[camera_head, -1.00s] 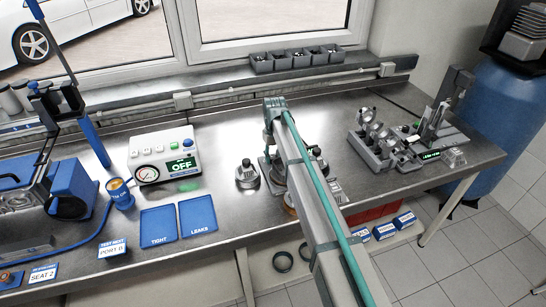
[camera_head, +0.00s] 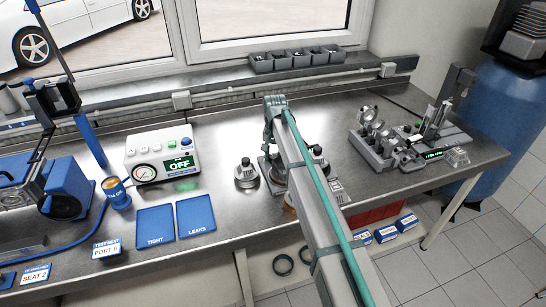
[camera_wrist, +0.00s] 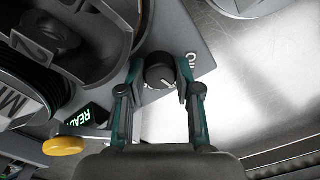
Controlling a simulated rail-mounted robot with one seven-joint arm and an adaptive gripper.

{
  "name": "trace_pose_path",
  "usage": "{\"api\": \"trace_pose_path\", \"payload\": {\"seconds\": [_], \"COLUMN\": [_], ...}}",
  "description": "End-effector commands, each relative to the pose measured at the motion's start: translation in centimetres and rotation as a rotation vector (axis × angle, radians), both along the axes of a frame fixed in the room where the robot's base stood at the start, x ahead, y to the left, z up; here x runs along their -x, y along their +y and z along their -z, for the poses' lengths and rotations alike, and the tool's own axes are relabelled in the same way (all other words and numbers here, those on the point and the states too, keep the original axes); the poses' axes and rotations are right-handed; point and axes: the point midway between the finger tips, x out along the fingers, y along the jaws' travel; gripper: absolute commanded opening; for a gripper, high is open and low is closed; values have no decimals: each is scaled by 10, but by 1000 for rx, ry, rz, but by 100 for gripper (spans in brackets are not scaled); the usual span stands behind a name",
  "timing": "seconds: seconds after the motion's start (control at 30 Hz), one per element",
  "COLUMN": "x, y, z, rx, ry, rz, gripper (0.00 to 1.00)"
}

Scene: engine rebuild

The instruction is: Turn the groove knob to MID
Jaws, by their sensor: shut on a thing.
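The groove knob (camera_wrist: 159,72) is a dark round knob with a light pointer mark, on a grey panel in the wrist view. My gripper (camera_wrist: 160,84) has its two teal-and-dark fingers on either side of the knob and is shut on it. Partial lettering shows on the panel beside the knob, but I cannot read the pointer's setting. In the head view my arm covers the gripper and the knob.
In the wrist view a green READY display (camera_wrist: 88,116), a yellow button (camera_wrist: 63,146) and a round dark fixture stand left of the knob. In the head view a grey cylindrical part (camera_head: 246,174) stands left of my arm. Blue TIGHT (camera_head: 155,226) and LEAKS (camera_head: 196,216) mats lie further left.

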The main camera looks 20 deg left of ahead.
Motion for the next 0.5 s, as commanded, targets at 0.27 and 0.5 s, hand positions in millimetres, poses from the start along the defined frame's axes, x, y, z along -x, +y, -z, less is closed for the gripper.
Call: {"api": "trace_pose_path", "payload": {"seconds": [0.27,0.5], "x": [-1,-1], "y": [0,0], "z": [-1,-1], "rx": [-1,-1], "ry": [-4,-4], "rz": [50,53], "gripper": [0,0]}}
